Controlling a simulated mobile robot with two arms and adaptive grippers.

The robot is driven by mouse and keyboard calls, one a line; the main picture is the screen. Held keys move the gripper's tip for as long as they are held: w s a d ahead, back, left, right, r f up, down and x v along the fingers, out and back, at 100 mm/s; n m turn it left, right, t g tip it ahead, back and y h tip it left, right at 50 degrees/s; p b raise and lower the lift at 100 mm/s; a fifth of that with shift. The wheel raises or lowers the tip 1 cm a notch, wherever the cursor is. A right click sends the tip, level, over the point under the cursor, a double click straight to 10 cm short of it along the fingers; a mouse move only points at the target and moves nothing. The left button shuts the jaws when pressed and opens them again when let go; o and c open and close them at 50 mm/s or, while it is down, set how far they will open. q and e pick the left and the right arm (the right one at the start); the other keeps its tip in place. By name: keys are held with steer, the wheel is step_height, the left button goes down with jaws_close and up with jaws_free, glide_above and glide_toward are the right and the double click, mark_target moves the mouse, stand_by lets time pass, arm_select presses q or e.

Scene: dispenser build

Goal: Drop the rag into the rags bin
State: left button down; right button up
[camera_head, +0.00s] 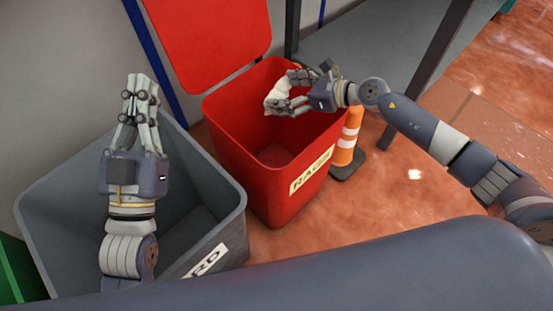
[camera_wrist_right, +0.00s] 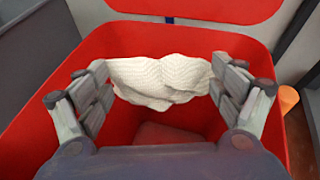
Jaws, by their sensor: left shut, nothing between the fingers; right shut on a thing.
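The rag (camera_wrist_right: 160,80) is white, textured and bunched up. In the head view the rag (camera_head: 277,96) shows at the fingertips of my right gripper (camera_head: 286,94). My right gripper (camera_wrist_right: 160,84) is shut on the rag and holds it over the opening of the red rags bin (camera_head: 228,150). The bin's lid (camera_head: 210,35) is up and its label is partly readable. In the right wrist view the red bin (camera_wrist_right: 30,125) surrounds the rag, and its floor shows below. My left gripper (camera_head: 139,90) is shut and empty, above the grey bin.
A grey bin (camera_head: 232,225) with a label ending in "RD" stands left of the red bin. An orange and white cone (camera_head: 349,138) stands close to the red bin's right side. A dark table leg (camera_head: 425,70) rises behind the cone. A green bin edge (camera_head: 18,270) shows at lower left.

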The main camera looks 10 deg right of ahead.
stand_by(0.4)
steer(key=o, duration=0.7)
steer(key=v, duration=1.2)
